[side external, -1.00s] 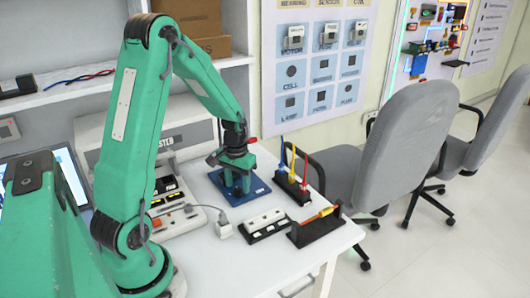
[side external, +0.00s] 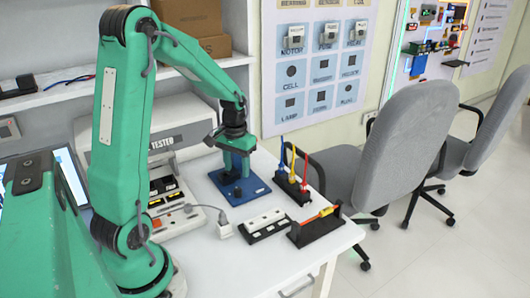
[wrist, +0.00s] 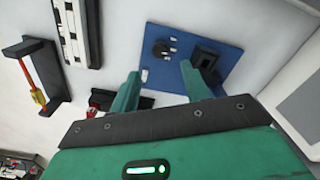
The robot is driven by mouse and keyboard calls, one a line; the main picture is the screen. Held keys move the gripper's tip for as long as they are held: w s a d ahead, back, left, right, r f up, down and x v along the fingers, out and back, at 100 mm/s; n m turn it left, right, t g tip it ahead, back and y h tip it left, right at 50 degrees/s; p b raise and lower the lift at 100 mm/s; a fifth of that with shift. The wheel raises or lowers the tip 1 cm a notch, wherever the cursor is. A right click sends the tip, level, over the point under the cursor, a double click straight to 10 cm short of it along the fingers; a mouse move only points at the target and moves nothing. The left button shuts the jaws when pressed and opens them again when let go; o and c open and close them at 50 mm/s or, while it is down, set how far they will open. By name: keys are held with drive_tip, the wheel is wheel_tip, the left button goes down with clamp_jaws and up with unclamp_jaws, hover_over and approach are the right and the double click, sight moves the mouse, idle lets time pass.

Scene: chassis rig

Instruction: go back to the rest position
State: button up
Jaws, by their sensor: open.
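My gripper (side external: 236,174) is over the blue board (side external: 260,188) on the white table, its green fingers pointing down. In the wrist view my gripper (wrist: 161,74) has its two fingers apart with nothing held between them. The blue board (wrist: 228,64) lies just beyond the fingertips there, carrying a round dark knob (wrist: 160,48), a black square block (wrist: 205,58) and small white pieces. In the side view my fingers hide part of the board.
A tester box (side external: 165,138) stands behind my arm. A black rack with coloured tools (side external: 291,188), a white-topped strip (side external: 264,224) and a holder with a red-and-yellow screwdriver (side external: 316,228) sit right of the board. Grey chairs (side external: 405,135) stand beyond the table edge.

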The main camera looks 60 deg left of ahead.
drive_tip(key=shift+d+r, duration=0.35)
drive_tip(key=shift+r, duration=0.05)
drive_tip(key=s+d+r+m+t, duration=0.2)
drive_tip(key=s+d+r, duration=0.3)
drive_tip(key=d+r, duration=0.2)
drive_tip(key=s+d+r+m+t, duration=0.3)
drive_tip(key=s+d+r, duration=0.2)
drive_tip(key=d, duration=0.6)
wheel_tip(320, 180, up, 2)
drive_tip(key=shift+s+r+t, duration=0.15)
drive_tip(key=shift+s+t, duration=0.15)
drive_tip(key=shift+s, duration=0.1)
